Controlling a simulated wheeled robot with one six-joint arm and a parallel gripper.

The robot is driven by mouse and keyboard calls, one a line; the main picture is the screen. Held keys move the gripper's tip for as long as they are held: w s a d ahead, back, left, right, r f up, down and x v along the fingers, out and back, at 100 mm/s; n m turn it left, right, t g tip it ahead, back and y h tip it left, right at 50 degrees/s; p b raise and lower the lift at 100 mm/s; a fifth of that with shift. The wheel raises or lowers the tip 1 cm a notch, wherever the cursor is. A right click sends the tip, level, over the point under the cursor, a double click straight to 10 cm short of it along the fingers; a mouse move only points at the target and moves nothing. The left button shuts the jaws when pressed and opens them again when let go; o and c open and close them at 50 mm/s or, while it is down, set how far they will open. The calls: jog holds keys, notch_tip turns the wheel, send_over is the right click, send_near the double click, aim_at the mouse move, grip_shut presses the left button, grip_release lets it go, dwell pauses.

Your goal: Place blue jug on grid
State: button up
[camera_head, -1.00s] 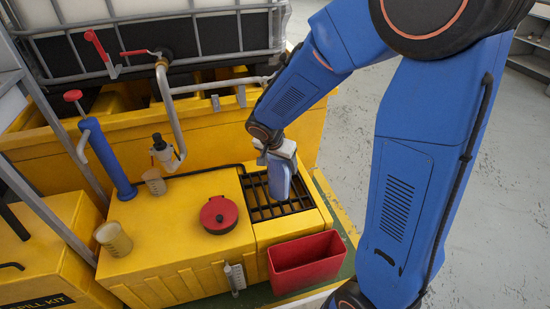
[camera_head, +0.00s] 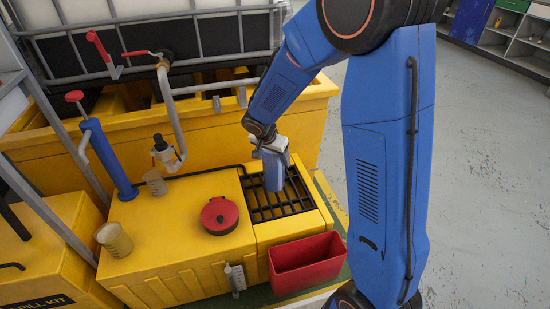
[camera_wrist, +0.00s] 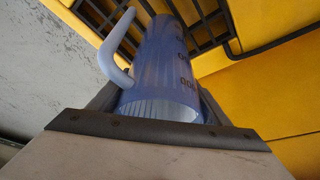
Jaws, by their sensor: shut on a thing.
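The blue jug (camera_head: 273,173) is in my gripper (camera_head: 272,152), near the back of the black grid (camera_head: 296,207) in the head view. The grid is set in the right part of the yellow cabinet. In the wrist view the jug (camera_wrist: 165,75) is translucent blue with dark marks and a pale handle on its left. The gripper jaws (camera_wrist: 150,110) are shut on it from both sides. The grid bars (camera_wrist: 205,20) show behind the jug. I cannot tell whether the jug's base touches the bars.
A round red lid (camera_head: 220,215) lies left of the grid on the yellow top (camera_head: 170,235). Two beakers stand farther left, one at the back (camera_head: 156,183) and one in front (camera_head: 114,239). A red bin (camera_head: 306,264) is in front of the grid. A pipe (camera_head: 170,105) rises behind.

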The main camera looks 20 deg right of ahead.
jog(key=o, duration=1.3)
jog(key=shift+f, duration=0.1)
jog(key=v, duration=1.1)
jog(key=s+d+r+n, duration=0.2)
jog(key=s+d+r, duration=0.2)
jog(key=s+r, duration=0.25)
jog(key=s+d+r+n+y, duration=0.1)
jog(key=s+n, duration=0.1)
jog(key=s, duration=0.6)
jog(key=s+d+r+n+t+y, duration=0.1)
jog(key=s+d+r+n, duration=0.1)
jog(key=s, duration=0.7)
jog(key=s+d+r+n+y, duration=0.1)
jog(key=s+d+n, duration=0.1)
jog(key=s, duration=0.7)
jog(key=shift+d+r+n+t, duration=0.2)
jog(key=shift+r+n+t, duration=0.1)
jog(key=shift+n, duration=0.2)
